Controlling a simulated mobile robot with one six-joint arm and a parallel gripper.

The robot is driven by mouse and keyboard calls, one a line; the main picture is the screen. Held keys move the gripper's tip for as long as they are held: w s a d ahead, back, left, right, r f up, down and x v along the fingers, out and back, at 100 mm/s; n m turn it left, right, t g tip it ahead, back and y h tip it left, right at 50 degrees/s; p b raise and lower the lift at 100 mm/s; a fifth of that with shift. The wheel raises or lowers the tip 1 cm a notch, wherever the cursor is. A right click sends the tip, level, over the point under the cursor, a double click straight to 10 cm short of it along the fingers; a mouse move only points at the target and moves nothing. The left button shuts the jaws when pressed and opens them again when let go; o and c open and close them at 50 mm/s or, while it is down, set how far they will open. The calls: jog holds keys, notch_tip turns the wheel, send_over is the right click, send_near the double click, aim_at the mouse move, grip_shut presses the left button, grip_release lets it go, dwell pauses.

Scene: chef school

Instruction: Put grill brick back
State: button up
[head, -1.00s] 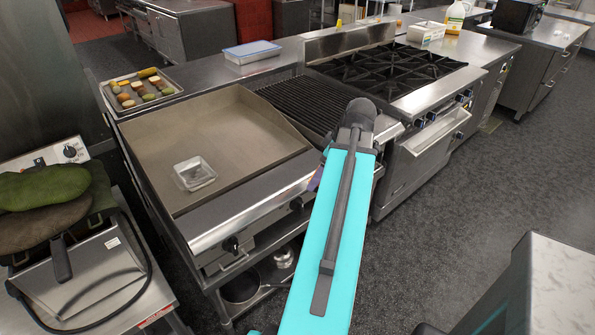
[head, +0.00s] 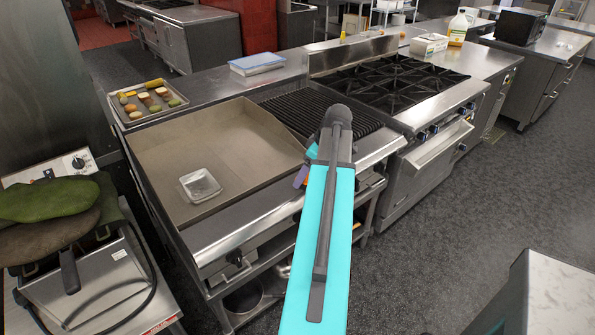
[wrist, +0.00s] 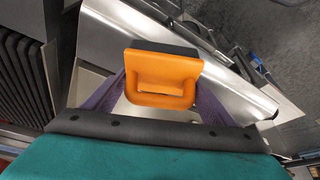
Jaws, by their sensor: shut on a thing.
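The grill brick (wrist: 163,68) has an orange loop handle and a dark block at its far side in the wrist view. My gripper (wrist: 160,100) has purple fingers on both sides of the orange handle and is shut on it. In the head view my teal arm hides most of the gripper (head: 301,177); a purple finger and a sliver of orange show at its left, over the front of the cooking line. The flat griddle (head: 215,145) is to the left, and the black-barred grill (head: 300,112) is just behind my arm.
A clear container (head: 200,186) sits on the griddle. A tray of vegetables (head: 120,112) and a blue-lidded box (head: 256,63) stand on the back counter. A burner range (head: 390,85) is to the right. A lower shelf holds pots (head: 243,298). Open floor lies front right.

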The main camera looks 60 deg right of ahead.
jog(key=w+d, duration=0.1)
jog(key=w+p, duration=0.1)
jog(key=w, duration=0.1)
jog(key=w+d, duration=0.1)
jog(key=w, duration=0.1)
jog(key=shift+d+f, duration=0.25)
jog(key=shift+d, duration=0.05)
jog(key=shift+f+p, duration=0.1)
jog(key=shift+p, duration=0.2)
jog(key=shift+f+p, duration=0.8)
jog(key=shift+f, duration=0.85)
jog(key=shift+f, duration=0.15)
jog(key=o, duration=1)
jog(key=shift+r, duration=0.25)
jog(key=shift+b+v, duration=1.5)
jog(key=shift+v, duration=4.4)
